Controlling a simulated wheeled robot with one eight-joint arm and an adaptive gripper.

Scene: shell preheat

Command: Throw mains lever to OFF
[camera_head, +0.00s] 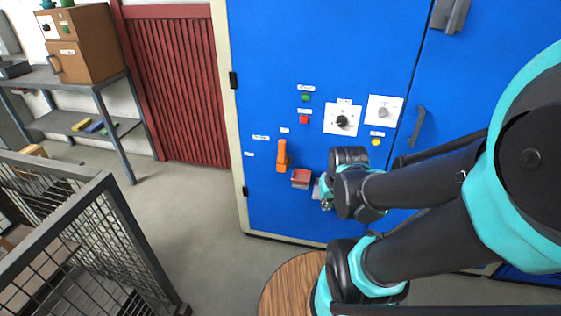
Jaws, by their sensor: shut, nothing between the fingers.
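The mains lever (282,156), an orange handle, is on the left part of the blue cabinet's front. It stands about upright. Small white labels sit to its left and above it, too small to read. My gripper (325,195) is in front of the cabinet, to the right of the lever and a little lower. It is shut and empty, and apart from the lever. My own wrist hides part of the gripper and the panel behind it.
A small red box (301,178) juts from the cabinet (320,50) between lever and gripper. Above are a green button (305,98), a red button (304,121) and a black knob (342,121). A round wooden top (290,285) stands below.

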